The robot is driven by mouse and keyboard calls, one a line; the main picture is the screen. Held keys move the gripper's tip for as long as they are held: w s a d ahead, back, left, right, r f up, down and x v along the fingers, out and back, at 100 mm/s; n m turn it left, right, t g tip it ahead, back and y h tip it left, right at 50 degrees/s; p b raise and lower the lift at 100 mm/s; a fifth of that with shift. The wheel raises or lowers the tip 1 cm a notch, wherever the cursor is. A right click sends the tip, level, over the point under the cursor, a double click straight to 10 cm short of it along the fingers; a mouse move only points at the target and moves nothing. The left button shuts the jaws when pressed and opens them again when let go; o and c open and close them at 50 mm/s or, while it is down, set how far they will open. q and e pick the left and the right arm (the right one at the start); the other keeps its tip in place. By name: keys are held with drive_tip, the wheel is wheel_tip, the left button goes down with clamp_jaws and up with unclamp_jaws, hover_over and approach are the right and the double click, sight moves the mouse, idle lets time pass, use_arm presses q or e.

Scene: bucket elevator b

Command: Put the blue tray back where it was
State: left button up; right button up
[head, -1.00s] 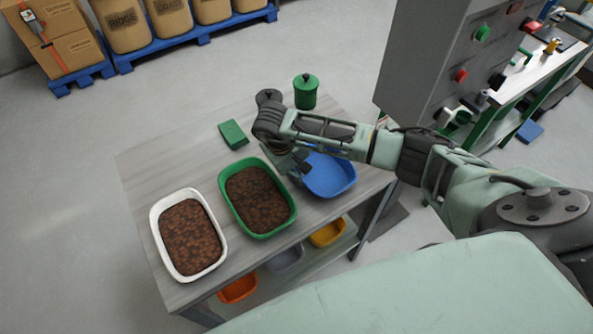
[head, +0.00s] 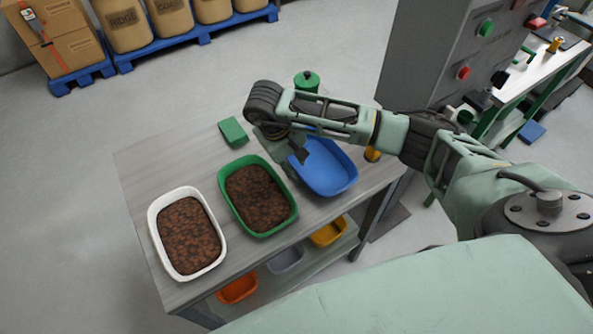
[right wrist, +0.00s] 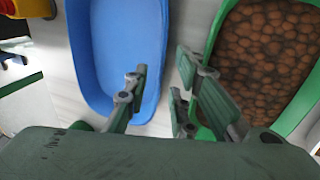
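The blue tray (head: 330,172) is empty and stands on the grey table, right of the green tray. It also shows in the right wrist view (right wrist: 115,45). My right gripper (head: 292,158) is at the blue tray's left side, pointing down. In the right wrist view its fingers (right wrist: 162,88) are apart, one over the tray's inside and the other on the outer side, with the tray's rim between them. I cannot tell whether either finger touches the rim. My left gripper is not in view.
The green tray (head: 229,211) and white tray (head: 156,235), both holding brown pellets, stand to the left. A green box (head: 233,131) and green canister (head: 306,82) stand behind. Orange (head: 238,289), grey (head: 286,259) and yellow (head: 328,232) trays are on the lower shelf.

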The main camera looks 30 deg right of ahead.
drive_tip(key=b+v, duration=0.2)
drive_tip(key=v, duration=0.5)
drive_tip(key=shift+a, duration=0.1)
